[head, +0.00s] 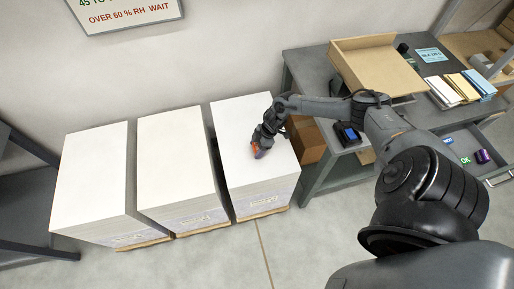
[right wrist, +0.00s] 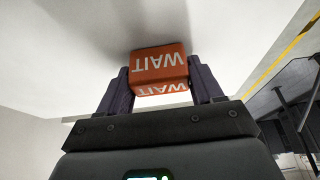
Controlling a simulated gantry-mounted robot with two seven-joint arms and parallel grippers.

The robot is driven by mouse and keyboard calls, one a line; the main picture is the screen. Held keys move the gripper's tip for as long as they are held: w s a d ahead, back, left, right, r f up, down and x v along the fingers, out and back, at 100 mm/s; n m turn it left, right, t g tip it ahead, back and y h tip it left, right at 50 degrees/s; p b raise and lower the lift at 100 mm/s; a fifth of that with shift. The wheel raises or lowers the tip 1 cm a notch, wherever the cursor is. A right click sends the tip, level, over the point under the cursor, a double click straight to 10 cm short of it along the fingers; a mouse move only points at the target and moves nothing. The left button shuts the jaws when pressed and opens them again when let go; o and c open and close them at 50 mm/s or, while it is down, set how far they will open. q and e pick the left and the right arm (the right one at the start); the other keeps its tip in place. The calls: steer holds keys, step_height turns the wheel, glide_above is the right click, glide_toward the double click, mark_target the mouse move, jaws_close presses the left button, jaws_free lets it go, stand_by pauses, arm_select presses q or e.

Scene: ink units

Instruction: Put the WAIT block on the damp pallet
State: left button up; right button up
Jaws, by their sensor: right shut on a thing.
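My right gripper (head: 259,149) is over the top of the rightmost white paper stack (head: 234,118). It is shut on the orange WAIT block (right wrist: 160,66), which shows between its two fingers in the right wrist view. In the head view the block is a small orange patch at the fingertips. The block is at or just above the white top; I cannot tell whether it touches. Two more pallet stacks, the middle one (head: 176,160) and the left one (head: 93,180), stand beside it. My left gripper is not in view.
A grey desk (head: 312,78) at right carries a cardboard tray (head: 378,66), a small blue-screened device (head: 347,134) and paper pads (head: 460,87). An open drawer (head: 470,142) holds a green OK block (head: 465,160) and a purple item (head: 483,156).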

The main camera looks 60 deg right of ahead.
steer(key=shift+d, duration=0.1)
steer(key=o, duration=1.1)
steer(key=shift+c, duration=0.2)
